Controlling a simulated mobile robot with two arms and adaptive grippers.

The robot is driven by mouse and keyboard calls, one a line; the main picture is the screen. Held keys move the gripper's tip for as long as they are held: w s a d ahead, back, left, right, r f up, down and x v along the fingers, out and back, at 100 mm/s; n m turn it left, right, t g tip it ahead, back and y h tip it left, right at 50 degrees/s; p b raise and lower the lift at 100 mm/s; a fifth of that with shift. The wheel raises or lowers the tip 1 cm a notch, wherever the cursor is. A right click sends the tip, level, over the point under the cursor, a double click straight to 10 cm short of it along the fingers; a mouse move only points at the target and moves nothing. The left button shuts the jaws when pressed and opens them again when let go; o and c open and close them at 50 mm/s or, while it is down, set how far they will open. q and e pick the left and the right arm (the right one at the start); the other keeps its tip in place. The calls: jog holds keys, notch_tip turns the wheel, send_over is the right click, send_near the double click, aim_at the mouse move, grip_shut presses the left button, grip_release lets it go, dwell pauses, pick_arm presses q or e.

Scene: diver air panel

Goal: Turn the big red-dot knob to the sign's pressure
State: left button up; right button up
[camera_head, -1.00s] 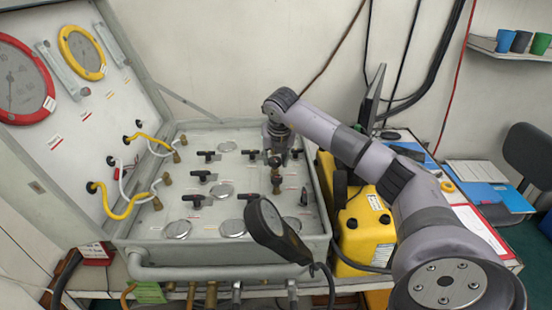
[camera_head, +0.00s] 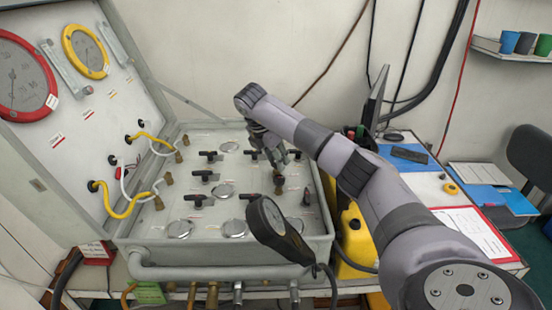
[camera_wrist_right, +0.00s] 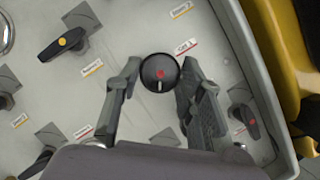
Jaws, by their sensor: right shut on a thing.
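The round black knob with a red dot (camera_wrist_right: 159,72) sits between the fingertips of my right gripper (camera_wrist_right: 158,82) in the wrist view. Both fingers close on its sides. A pale mark on the knob points down in that view. In the head view my right gripper (camera_head: 280,160) reaches down onto the panel (camera_head: 215,258) at its right side, and it hides the knob there. A red-rimmed gauge (camera_head: 22,78) and a yellow-rimmed gauge (camera_head: 86,52) are on the raised lid; their readings are too small to tell. A small red sign (camera_head: 92,252) stands at lower left, unreadable. My left gripper is out of view.
Several black lever handles, one with an orange dot (camera_wrist_right: 62,44), surround the knob. A dark round instrument (camera_head: 275,222) sticks up at the panel's front right. A yellow case (camera_head: 355,240) stands right of the panel. Yellow hoses (camera_head: 118,212) run along the lid's base.

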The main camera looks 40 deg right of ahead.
jog(key=shift+w+r+m+g, duration=0.1)
jog(key=shift+m+g, duration=0.2)
jog(key=shift+m, duration=0.6)
jog(key=o, duration=1.2)
jog(key=shift+c, duration=0.2)
jog(key=v, duration=1.1)
jog(key=shift+a+r, duration=0.15)
jog(key=shift+r, duration=0.25)
